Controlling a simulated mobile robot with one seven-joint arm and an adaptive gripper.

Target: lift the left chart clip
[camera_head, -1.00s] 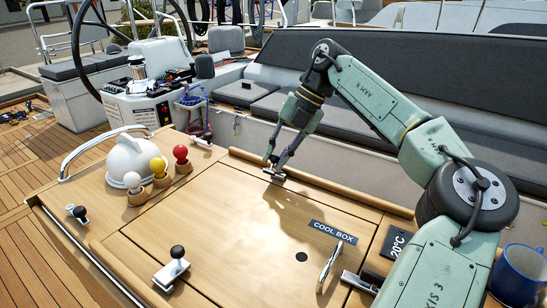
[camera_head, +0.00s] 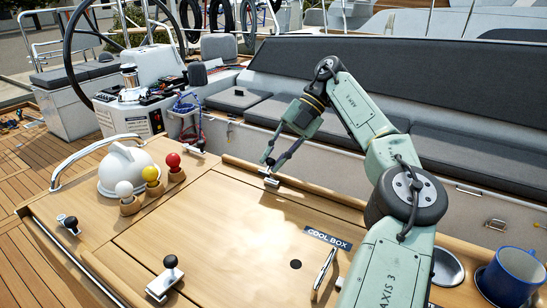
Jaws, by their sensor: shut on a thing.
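The left chart clip (camera_head: 271,180) is a small silvery metal piece at the back edge of the wooden table top (camera_head: 215,215), near the raised wooden rail. My gripper (camera_head: 270,164) reaches down to it from above and behind. Its two slim fingers are shut on the clip's upper part. The fingertips partly hide the clip, and I cannot tell whether any part of it is raised. My arm comes in from the right and covers part of the table's right side.
A white dome (camera_head: 124,170) and white, yellow and red ball knobs stand at left. A blue mug (camera_head: 515,272) stands at right. The middle is clear.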

